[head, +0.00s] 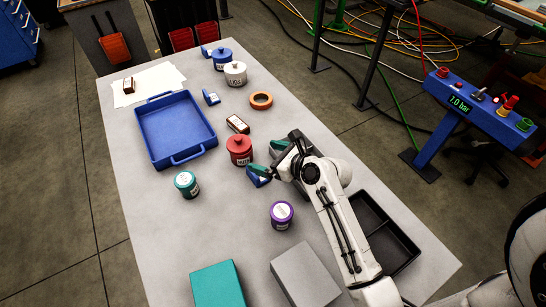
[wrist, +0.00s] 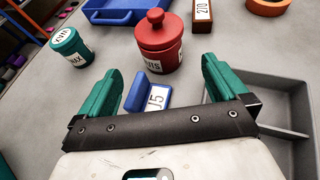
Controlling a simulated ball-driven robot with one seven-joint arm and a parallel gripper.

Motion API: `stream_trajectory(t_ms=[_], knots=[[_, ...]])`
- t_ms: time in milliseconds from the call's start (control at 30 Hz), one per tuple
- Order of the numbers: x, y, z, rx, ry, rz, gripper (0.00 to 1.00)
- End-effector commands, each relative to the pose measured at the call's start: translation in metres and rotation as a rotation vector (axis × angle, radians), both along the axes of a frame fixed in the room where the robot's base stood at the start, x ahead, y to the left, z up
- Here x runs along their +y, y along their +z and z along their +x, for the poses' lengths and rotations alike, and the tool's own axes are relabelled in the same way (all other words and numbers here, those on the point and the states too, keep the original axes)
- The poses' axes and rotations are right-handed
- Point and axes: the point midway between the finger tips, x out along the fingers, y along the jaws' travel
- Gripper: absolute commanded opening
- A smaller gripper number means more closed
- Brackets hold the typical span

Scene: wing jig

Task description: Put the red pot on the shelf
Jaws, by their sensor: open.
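The red pot (head: 239,150) stands upright on the grey table, with a knobbed lid and a white label. In the wrist view the red pot (wrist: 158,42) is straight ahead, just beyond the fingertips. My gripper (head: 267,158) is open, to the right of the pot in the head view, with its green fingers spread and nothing held. A blue block labelled J5 (wrist: 150,97) sits between or just below the fingers; in the head view the gripper partly hides it. I cannot make out a shelf in either view.
A teal pot (head: 186,184) and a purple-lidded pot (head: 282,215) stand nearby. A brown-framed block (head: 237,124) is just behind the red pot. A blue tray (head: 141,145) lies left; a dark divided tray (head: 405,252) is right. Teal (head: 218,284) and grey boxes (head: 305,276) occupy the front.

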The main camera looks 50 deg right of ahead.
Motion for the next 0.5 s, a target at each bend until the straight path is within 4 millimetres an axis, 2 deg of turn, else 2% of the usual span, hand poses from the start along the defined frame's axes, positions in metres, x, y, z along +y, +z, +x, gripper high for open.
stream_trajectory(t_ms=[200,500], knots=[[0.0,0.008,-0.019,0.0,0.0,0.0,1.0],[-0.002,0.007,-0.016,0.072,0.019,-0.006,1.0]])
